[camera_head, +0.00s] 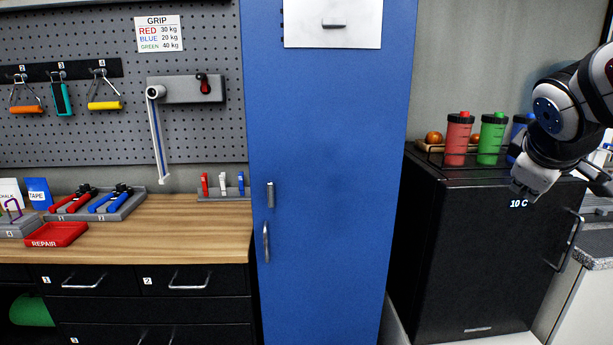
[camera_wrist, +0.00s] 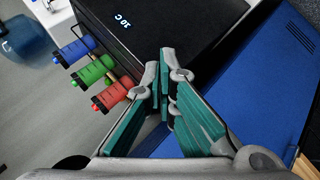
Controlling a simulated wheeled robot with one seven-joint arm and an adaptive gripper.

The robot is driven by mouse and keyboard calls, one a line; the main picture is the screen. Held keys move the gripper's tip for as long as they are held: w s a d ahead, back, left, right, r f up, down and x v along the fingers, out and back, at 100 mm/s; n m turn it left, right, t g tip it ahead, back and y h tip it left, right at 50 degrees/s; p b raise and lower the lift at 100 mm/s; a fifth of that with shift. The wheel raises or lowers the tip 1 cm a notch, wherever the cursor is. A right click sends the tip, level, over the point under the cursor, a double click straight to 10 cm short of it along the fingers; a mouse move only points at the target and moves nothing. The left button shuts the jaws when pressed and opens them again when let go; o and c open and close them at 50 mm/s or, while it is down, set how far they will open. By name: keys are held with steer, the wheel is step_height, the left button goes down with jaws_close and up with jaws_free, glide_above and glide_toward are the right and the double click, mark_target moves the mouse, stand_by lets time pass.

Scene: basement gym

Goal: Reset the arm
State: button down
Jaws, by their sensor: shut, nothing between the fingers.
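My gripper (camera_wrist: 164,72) shows in the wrist view with its two green-padded fingers together and nothing between them. It points toward the black mini fridge (camera_wrist: 165,25) and the blue cabinet door (camera_wrist: 260,85). In the head view my arm is at the right, bent in front of the fridge's top right part. The black fridge (camera_head: 460,255) has a "10 C" display. The arm hides part of the blue bottle (camera_head: 517,130). The fingertips are hard to make out in the head view.
Red (camera_head: 458,138) and green (camera_head: 491,137) bottles stand on the fridge in a low rack. The tall blue cabinet (camera_head: 330,200) is closed. At the left a wooden workbench (camera_head: 170,230) holds tool trays and a red repair tray (camera_head: 57,235). Hand grips hang on the pegboard (camera_head: 130,110).

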steer(key=s+a+f+m+g+y+p, duration=0.1)
steer(key=s+a+f+m+y, duration=0.1)
steer(key=s+a, duration=0.8)
steer(key=s+a+f+m+g+y+p, duration=0.1)
steer(key=s+a+f+m+g+y, duration=0.1)
steer(key=s+a+f, duration=0.4)
steer(key=s+a+m+y, duration=0.1)
steer(key=s+a+y, duration=0.1)
steer(key=s+a, duration=0.3)
steer(key=shift+s+a, duration=0.15)
steer(key=shift+a, duration=0.45)
